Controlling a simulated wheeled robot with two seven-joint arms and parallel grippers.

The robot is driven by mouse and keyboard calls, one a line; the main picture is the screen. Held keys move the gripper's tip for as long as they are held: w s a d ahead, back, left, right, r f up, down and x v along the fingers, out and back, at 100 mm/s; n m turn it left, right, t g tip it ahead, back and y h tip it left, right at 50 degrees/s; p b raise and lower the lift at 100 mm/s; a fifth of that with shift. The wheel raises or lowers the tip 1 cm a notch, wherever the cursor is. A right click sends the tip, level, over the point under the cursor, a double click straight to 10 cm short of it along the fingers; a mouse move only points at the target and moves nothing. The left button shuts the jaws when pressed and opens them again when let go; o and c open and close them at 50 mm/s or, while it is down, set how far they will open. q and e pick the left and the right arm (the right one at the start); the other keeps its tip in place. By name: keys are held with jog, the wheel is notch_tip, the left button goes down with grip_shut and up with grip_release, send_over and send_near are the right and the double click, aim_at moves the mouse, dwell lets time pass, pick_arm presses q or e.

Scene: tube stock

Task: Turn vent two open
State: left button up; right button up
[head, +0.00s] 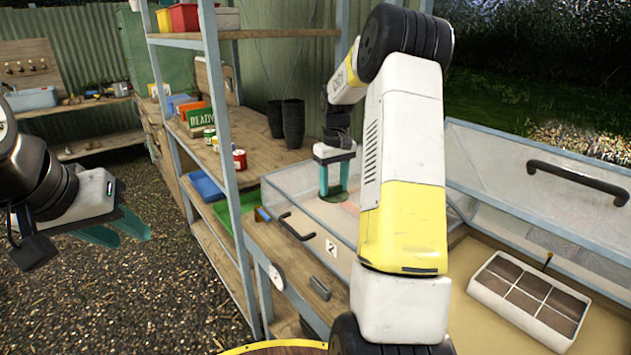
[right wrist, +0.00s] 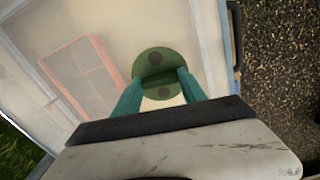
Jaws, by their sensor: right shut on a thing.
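Vent two, a round green disc (head: 326,202), sits on the clear lid of the cold frame marked with a "2" label (head: 331,248). In the right wrist view the vent (right wrist: 150,62) shows a raised bar across its middle and a dark round spot on either side of it. My right gripper (head: 334,188) reaches down from above and is shut on the vent's bar, one teal finger at each end (right wrist: 157,85). My left gripper (head: 130,234) is empty, its fingers apart, over the gravel at the left, far from the vent.
A second cold frame at the right has its clear lid (head: 520,190) raised, with a white seed tray (head: 530,297) inside. A metal-legged shelf (head: 215,110) with pots and tins stands left of the vent. A black lid handle (head: 297,227) is near the front edge.

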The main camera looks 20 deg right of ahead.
aim_at(334, 187)
jog(key=shift+n, duration=0.6)
jog(key=o, duration=1.4)
jog(key=shift+c, duration=0.2)
notch_tip(334, 187, up, 7)
jog(key=shift+r, duration=0.45)
